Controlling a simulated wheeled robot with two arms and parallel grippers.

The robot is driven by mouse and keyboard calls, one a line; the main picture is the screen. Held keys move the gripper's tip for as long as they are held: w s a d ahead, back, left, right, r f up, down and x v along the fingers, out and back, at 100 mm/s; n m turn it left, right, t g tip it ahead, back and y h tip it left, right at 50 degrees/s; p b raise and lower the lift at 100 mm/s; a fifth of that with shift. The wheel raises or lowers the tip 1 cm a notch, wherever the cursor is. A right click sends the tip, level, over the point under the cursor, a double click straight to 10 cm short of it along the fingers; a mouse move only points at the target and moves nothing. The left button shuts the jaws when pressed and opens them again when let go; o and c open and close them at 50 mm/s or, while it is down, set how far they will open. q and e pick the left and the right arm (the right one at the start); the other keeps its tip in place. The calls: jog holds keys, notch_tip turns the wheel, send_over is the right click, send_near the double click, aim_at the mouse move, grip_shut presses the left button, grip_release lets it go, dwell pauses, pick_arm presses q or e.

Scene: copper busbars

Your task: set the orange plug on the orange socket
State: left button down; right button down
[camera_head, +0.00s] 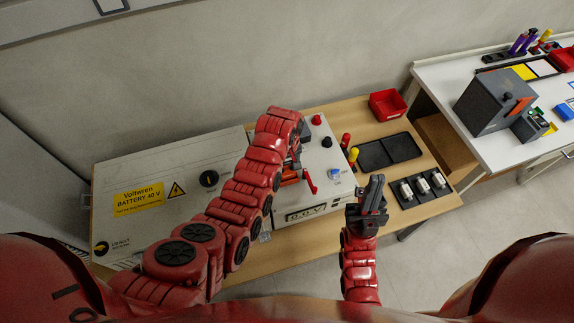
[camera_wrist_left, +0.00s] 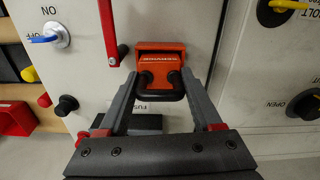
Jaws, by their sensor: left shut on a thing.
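The orange plug (camera_wrist_left: 158,66), with dark lettering and a black loop handle (camera_wrist_left: 160,88), shows in the left wrist view in front of the white panel. My left gripper (camera_wrist_left: 159,84) is shut on this handle, one finger at each side. An orange rim just behind the plug looks like the orange socket (camera_wrist_left: 160,46); the plug covers most of it, and I cannot tell whether it is fully seated. In the head view my left arm hides most of this. My right gripper (camera_head: 373,193) is at the box's front right; I cannot tell its opening.
A red lever (camera_wrist_left: 109,32) stands close beside the plug. The white box (camera_head: 345,200) also carries a blue ON/OFF knob (camera_head: 334,174). A black tray (camera_head: 390,151), a red bin (camera_head: 387,104) and a holder with several cylinders (camera_head: 423,187) lie to the right.

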pick_arm(q)
jog(key=shift+f, duration=0.6)
jog(key=shift+f, duration=0.2)
jog(key=shift+c, duration=0.2)
grip_release()
jog(key=shift+r, duration=0.1)
jog(key=shift+r, duration=0.1)
